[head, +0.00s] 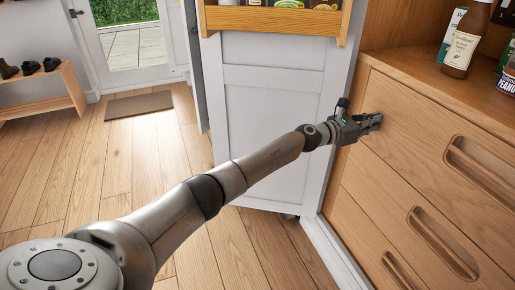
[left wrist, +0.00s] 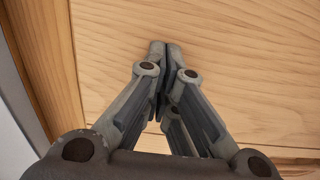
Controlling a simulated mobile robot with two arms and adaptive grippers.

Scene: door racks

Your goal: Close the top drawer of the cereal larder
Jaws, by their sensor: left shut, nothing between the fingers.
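The cereal larder is a wooden cabinet with a stack of drawers at the right of the head view. Its top drawer (head: 420,128) has a recessed oval handle slot (head: 480,168), and its front looks about level with the frame. My left gripper (head: 376,122) is shut and empty at the upper left of the top drawer's front. In the left wrist view the shut fingertips (left wrist: 165,50) are at the wooden drawer front (left wrist: 230,50); I cannot tell if they touch it. My right gripper is not in view.
A white door (head: 270,130) with a wooden rack (head: 270,20) of jars stands open left of the drawers. Bottles (head: 466,40) stand on the shelf above them. A lower drawer (head: 400,215) lies below. Wooden floor (head: 130,160) is clear at left, with a doormat (head: 139,105).

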